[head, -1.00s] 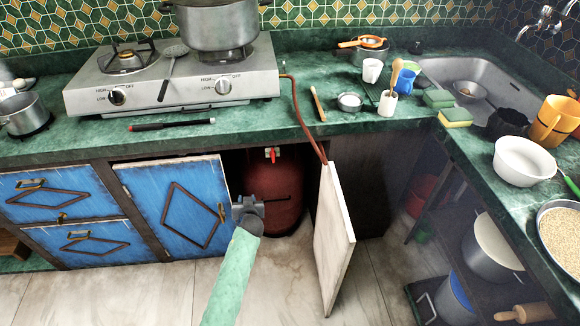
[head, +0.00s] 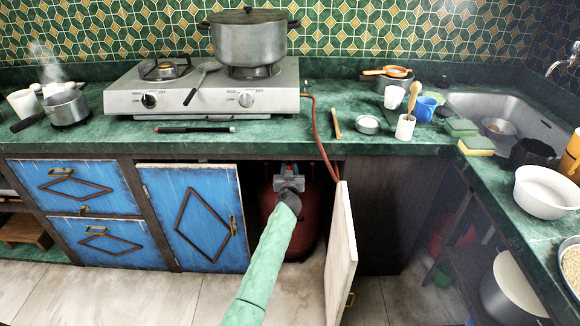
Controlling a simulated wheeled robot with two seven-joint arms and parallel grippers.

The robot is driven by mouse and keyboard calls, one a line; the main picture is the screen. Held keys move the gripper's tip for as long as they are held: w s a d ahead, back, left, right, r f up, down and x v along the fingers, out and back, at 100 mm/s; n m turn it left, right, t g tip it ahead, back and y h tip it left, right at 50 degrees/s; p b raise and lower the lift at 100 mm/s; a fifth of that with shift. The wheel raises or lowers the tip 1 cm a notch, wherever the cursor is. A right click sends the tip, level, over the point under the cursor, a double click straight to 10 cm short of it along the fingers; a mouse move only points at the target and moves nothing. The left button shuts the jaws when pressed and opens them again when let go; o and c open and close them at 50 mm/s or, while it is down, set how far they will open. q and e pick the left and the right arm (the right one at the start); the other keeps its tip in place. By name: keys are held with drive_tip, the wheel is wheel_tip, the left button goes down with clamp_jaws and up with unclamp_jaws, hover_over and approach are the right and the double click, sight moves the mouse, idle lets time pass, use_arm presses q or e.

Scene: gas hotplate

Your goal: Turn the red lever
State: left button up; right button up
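The red gas cylinder (head: 268,206) stands inside the open cupboard under the counter. The red lever is on top of the cylinder and is now mostly hidden behind my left gripper (head: 289,170). My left arm reaches in from the bottom of the head view, and its gripper is in front of the lever and valve. Whether the fingers touch or enclose the lever cannot be seen. My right gripper is not in view.
The open white-edged cupboard door (head: 341,255) stands just right of my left arm. The blue door (head: 190,215) is on the left of the opening. A red hose (head: 318,135) runs from the stove (head: 202,101) down into the cupboard. The floor in front is clear.

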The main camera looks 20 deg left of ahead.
use_arm(q)
drive_tip(key=shift+x, duration=1.35)
drive_tip(key=shift+a, duration=0.1)
clamp_jaws()
